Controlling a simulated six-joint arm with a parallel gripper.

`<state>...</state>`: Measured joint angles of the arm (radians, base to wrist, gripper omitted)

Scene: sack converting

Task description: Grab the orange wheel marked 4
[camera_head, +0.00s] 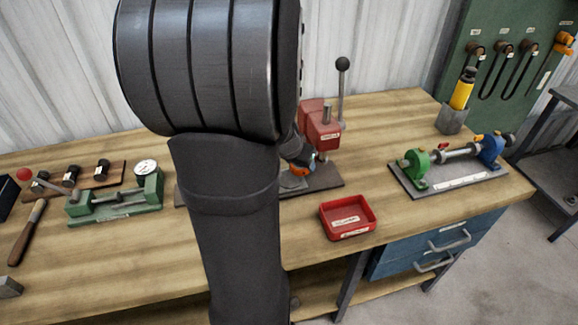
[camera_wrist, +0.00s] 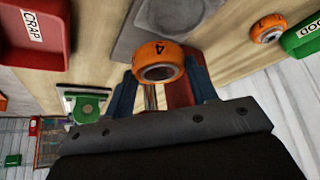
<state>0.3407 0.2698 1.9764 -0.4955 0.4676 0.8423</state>
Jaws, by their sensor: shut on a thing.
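The orange wheel marked 4 (camera_wrist: 161,72) sits between the two blue fingers of my gripper (camera_wrist: 163,64) in the wrist view. Its number faces the camera and reads upside down. My gripper is shut on it. In the head view my arm hides most of this area, and a small orange patch shows beside my gripper (camera_head: 300,162), in front of the red press (camera_head: 320,124). A second orange wheel (camera_wrist: 268,28) lies apart at the upper right of the wrist view; its mark is too small to read.
A grey plate (camera_wrist: 158,18) with a round recess lies beyond the held wheel. A red tray (camera_head: 348,216) stands on the bench front. A green tray (camera_wrist: 303,36) is near the second wheel. A green-and-blue fixture (camera_head: 450,165) stands at right, a green gauge fixture (camera_head: 115,200) at left.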

